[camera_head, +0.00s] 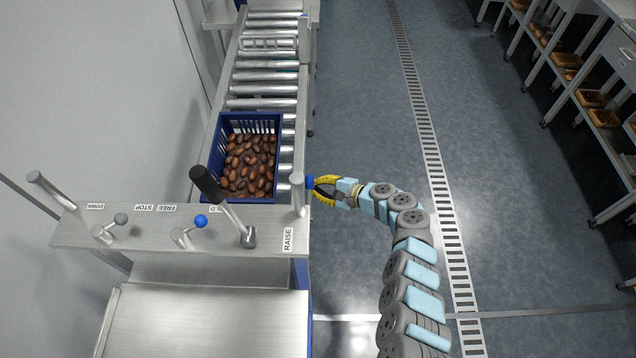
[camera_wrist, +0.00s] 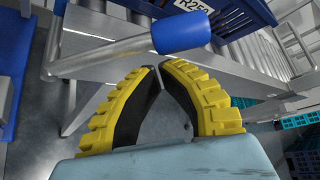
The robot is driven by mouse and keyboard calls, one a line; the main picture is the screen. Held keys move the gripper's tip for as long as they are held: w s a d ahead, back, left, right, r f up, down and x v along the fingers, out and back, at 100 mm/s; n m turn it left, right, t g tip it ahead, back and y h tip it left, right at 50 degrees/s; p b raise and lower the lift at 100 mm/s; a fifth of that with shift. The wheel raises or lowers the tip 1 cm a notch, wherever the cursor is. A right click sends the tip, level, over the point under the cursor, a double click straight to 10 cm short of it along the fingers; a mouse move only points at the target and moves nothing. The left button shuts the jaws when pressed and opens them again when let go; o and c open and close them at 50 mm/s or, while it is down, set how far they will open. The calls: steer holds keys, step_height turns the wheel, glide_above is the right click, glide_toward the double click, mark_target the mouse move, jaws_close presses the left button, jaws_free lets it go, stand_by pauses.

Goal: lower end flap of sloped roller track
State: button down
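The roller track (camera_head: 265,90) runs away from the panel at upper left. I cannot make out its end flap for certain. A metal panel (camera_head: 130,235) crosses the near end, labelled DOWN, STOP, FREE and RAISE; another label is partly hidden. A black-gripped lever (camera_head: 207,186) leans left on it. A blue-capped rod (camera_head: 309,182) is at the panel's right end; its blue cap (camera_wrist: 183,32) also shows in the wrist view. My gripper (camera_head: 316,190), with yellow fingers (camera_wrist: 160,68), is slightly open and empty, just short of the cap.
A blue crate (camera_head: 214,150) of brown dates sits on the rollers behind the panel. Smaller knobbed levers (camera_head: 187,232) stand on the panel. A bare metal surface (camera_head: 215,325) lies in front. Floor to the right is clear, with a drain grate (camera_head: 430,150) and racks of trays beyond.

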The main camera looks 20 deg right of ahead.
steer(key=shift+s+a+r, duration=0.15)
steer(key=shift+a, duration=0.1)
steer(key=shift+d+r, duration=0.1)
steer(key=shift+d, duration=0.05)
stand_by(0.5)
steer(key=shift+s+r+t+b, duration=0.1)
steer(key=shift+s+t+b, duration=0.1)
steer(key=shift+t+b, duration=0.1)
